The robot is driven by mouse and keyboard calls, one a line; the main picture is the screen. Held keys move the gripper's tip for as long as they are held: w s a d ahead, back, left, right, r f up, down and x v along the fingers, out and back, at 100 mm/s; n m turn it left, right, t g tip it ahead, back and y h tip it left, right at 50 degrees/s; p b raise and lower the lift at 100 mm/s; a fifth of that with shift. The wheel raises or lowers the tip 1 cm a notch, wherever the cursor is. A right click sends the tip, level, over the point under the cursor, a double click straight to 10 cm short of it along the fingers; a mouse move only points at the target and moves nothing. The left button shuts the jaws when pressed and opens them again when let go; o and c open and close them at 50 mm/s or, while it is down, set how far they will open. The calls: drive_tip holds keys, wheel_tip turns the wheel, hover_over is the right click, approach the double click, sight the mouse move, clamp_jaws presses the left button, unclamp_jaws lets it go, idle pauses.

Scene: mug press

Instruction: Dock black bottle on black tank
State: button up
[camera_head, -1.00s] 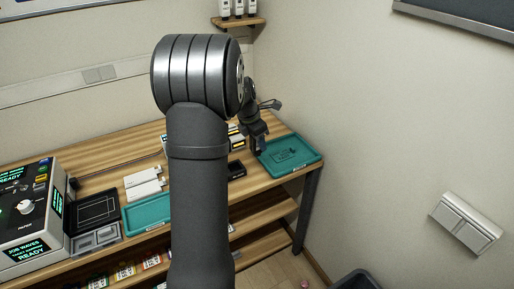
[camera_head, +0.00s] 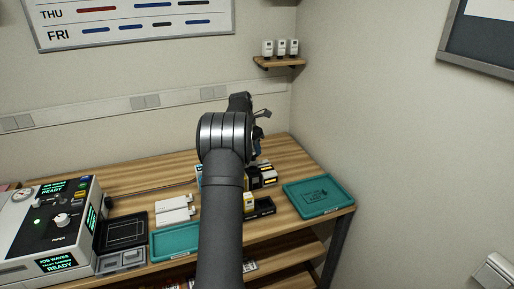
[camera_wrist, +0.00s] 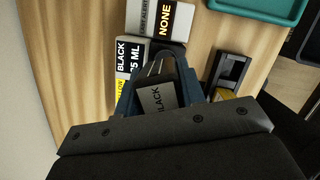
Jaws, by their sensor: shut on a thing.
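The jaws hide part of the bottle. Just beyond it in the wrist view is a unit with a BLACK 25 ML label (camera_wrist: 128,56) and a white panel reading NONE (camera_wrist: 165,20); this looks like the black tank. The bottle overlaps its near edge in the picture; I cannot tell whether they touch. In the head view the tank group (camera_head: 262,174) stands right of my arm, which hides part of it and most of my gripper.
A black holder (camera_wrist: 230,70) with a yellow item (camera_head: 248,201) lies beside the tanks. A teal tray (camera_head: 318,196) is at the right table end, another teal tray (camera_head: 175,242) left of my arm. White cartons (camera_head: 175,203) and a press machine (camera_head: 45,230) stand further left.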

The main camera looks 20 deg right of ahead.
drive_tip(key=shift+f, duration=2.3)
drive_tip(key=shift+f, duration=0.6)
drive_tip(key=o, duration=0.8)
drive_tip(key=v, duration=1.1)
drive_tip(key=shift+s+d+f, duration=0.1)
drive_tip(key=shift+f, duration=0.05)
drive_tip(key=x, duration=0.8)
drive_tip(key=shift+f, duration=0.25)
